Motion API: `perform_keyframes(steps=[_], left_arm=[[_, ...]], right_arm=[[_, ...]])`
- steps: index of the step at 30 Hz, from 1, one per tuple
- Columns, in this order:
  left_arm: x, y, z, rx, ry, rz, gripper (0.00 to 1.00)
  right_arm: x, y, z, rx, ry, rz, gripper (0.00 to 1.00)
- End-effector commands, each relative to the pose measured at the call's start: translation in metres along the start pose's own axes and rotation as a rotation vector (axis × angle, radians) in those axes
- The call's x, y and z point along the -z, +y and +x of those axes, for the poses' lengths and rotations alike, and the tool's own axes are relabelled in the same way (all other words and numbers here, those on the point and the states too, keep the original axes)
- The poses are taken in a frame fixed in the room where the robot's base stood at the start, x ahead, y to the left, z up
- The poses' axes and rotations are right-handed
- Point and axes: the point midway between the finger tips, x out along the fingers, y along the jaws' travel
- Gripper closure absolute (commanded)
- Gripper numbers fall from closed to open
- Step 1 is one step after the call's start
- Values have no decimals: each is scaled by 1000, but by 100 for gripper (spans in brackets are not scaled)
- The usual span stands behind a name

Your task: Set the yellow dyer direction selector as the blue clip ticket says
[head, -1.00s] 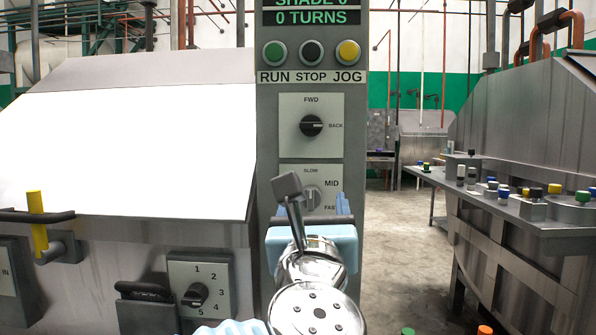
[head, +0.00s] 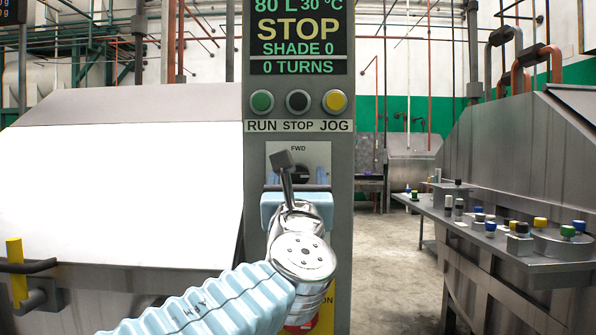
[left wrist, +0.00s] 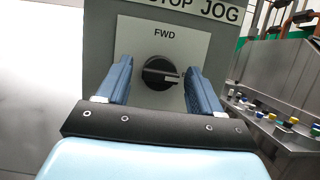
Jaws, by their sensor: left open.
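The direction selector (head: 301,172) is a black round knob on a white plate marked FWD, partly hidden behind my left gripper in the head view. In the left wrist view the knob (left wrist: 160,73) shows fully, with its pale mark toward the right. The word on the plate's right side is hidden by a finger. My left gripper (left wrist: 160,80) is open, its two blue fingers on either side of the knob in that view. Whether they touch it I cannot tell. I see no blue clip ticket in these frames. My right gripper is not in view.
Above the plate are RUN (head: 262,102), STOP (head: 298,102) and JOG (head: 334,102) buttons and a display (head: 299,40) reading STOP, SHADE 0, 0 TURNS. A yellow handle (head: 17,266) is at left. A bench (head: 455,214) with several coloured caps stands right; floor between is clear.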

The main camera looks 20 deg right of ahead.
Motion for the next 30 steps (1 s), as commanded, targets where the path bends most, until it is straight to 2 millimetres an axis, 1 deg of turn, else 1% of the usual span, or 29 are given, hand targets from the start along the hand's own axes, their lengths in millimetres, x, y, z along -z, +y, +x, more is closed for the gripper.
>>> perform_keyframes(steps=[8, 9, 17, 18, 19, 26, 30], left_arm=[[0, 0, 3, 0, 0, 0, 34], [0, 0, 2, 0, 0, 0, 36], [0, 0, 2, 0, 0, -1, 76], [0, 0, 2, 0, 0, -1, 82], [0, 0, 2, 0, 0, -1, 85], [1, 0, 2, -8, 0, -18, 85], [1, -1, 2, -26, 0, -63, 85]], right_arm=[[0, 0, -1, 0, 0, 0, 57], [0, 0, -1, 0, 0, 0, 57], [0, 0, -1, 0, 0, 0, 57], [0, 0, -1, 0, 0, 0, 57], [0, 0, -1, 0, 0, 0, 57], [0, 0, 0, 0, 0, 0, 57], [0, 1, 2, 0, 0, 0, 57]])
